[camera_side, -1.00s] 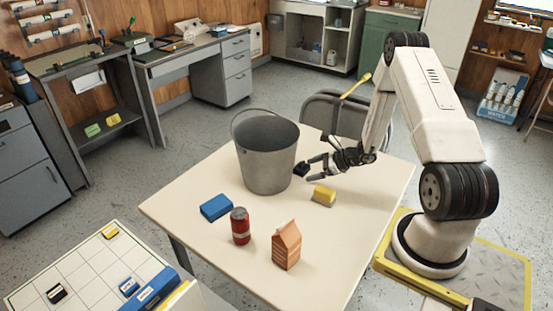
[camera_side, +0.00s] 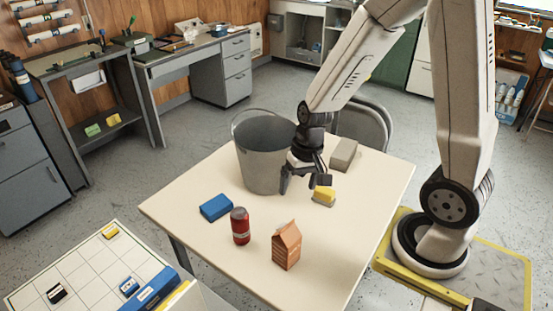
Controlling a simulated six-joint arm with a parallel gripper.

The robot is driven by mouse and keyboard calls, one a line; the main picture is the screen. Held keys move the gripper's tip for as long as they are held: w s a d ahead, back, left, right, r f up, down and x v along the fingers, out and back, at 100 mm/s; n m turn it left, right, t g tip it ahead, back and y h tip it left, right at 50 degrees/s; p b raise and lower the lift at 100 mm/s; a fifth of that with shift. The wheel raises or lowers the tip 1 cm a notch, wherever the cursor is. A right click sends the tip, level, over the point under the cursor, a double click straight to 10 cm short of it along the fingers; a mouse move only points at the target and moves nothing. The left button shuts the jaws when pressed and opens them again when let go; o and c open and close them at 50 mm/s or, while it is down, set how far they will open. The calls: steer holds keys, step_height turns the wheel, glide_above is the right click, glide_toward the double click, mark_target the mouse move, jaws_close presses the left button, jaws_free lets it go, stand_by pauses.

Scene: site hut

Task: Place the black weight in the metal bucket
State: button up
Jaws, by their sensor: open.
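The metal bucket (camera_side: 262,160) stands upright on the table toward its back left, its handle raised behind the rim. My gripper (camera_side: 304,188) points down just right of the bucket, low over the table, with its fingers apart. The left finger overlaps the bucket's right wall in the picture; I cannot tell whether they touch. The right finger is by the yellow and grey block (camera_side: 323,196). I cannot make out the black weight now; the dark gripper covers the spot beside the bucket. The inside bottom of the bucket is hidden.
On the table (camera_side: 205,254) are a blue block (camera_side: 216,208), a red can (camera_side: 240,226), an orange carton (camera_side: 286,245) and a grey block (camera_side: 343,154). A chair (camera_side: 368,122) stands behind. The table's right front is clear.

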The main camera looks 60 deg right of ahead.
steer(key=a+r+n, duration=0.1)
steer(key=n, duration=0.1)
steer(key=s+a+r+n+t+h, duration=0.1)
steer(key=n, duration=0.1)
steer(key=a+r+n, duration=0.1)
steer(key=n, duration=0.1)
steer(key=shift+s+r+t+h, duration=0.15)
steer(key=shift+r+t+h, duration=0.05)
steer(key=shift+t+h, duration=0.2)
steer(key=w+d+f+m, duration=0.5)
steer(key=d+f+m, duration=0.1)
steer(key=d+m, duration=0.5)
steer(key=w+d+f+m+t, duration=0.1)
steer(key=w+d+f+m, duration=0.4)
steer(key=d+m, duration=0.7)
steer(key=w+d+f+m+t, duration=0.1)
steer(key=w+d+f+m, duration=0.4)
steer(key=d+f+m, duration=0.3)
steer(key=d+m, duration=0.3)
steer(key=m, duration=0.2)
steer(key=shift+d, duration=0.15)
